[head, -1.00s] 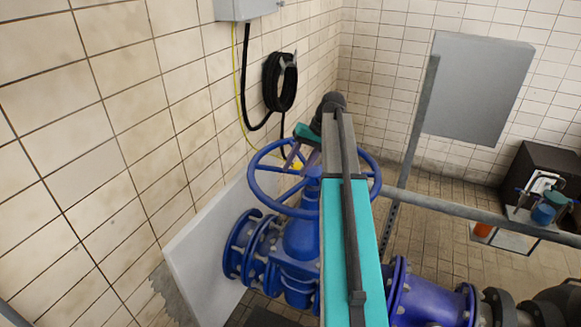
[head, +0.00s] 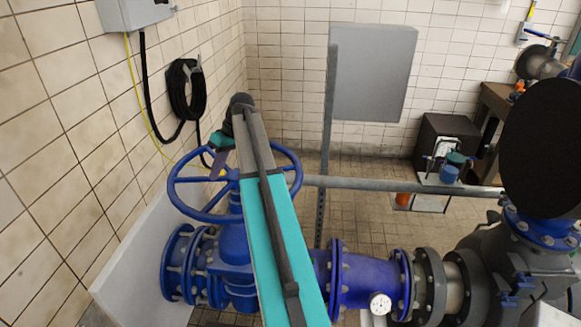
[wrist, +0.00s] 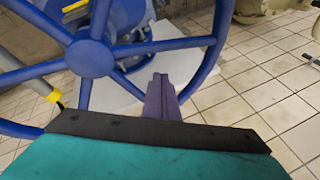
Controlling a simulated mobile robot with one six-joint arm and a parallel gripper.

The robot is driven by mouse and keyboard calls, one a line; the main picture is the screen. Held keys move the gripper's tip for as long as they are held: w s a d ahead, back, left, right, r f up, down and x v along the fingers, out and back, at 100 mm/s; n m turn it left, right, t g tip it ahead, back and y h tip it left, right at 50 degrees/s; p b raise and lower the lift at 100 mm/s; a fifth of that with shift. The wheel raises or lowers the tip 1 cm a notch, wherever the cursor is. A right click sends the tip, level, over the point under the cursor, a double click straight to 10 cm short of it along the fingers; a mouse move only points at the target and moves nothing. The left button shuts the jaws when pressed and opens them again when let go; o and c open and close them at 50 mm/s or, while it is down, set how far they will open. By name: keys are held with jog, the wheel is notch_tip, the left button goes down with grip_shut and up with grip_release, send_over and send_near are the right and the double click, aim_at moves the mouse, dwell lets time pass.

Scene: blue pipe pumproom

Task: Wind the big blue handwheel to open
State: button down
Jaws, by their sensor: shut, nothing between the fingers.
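The big blue handwheel (head: 180,202) sits on top of a blue valve (head: 236,240), in the left half of the head view. In the wrist view the blue handwheel (wrist: 92,58) fills the upper left, with its hub, several spokes and part of the rim showing. My gripper (wrist: 160,78) is shut and empty, its purple fingers over the gap between a spoke and the rim. In the head view my gripper (head: 209,172) reaches down over the far left part of the wheel. I cannot tell whether the fingers touch it. My arm hides part of the wheel.
A tiled wall with a coiled black hose (head: 186,92) is close on the left. A grey rail (head: 400,187) runs right from behind the wheel, below a grey panel (head: 372,72). Blue pipe (head: 365,282) extends right from the valve. Open tiled floor lies behind the rail.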

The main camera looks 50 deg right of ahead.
jog(key=n, duration=0.2)
jog(key=n+t+h+b, duration=0.4)
jog(key=n+h+b, duration=0.1)
jog(key=b, duration=0.7)
send_near(292, 165)
notch_tip(292, 165, up, 2)
jog(key=s+a, duration=0.2)
jog(key=a, duration=0.1)
jog(key=shift+s+d+r, duration=0.1)
jog(key=shift+d, duration=0.05)
jog(key=shift+p, duration=0.3)
jog(key=shift+p+x, duration=1.2)
jog(key=shift+x, duration=3.85)
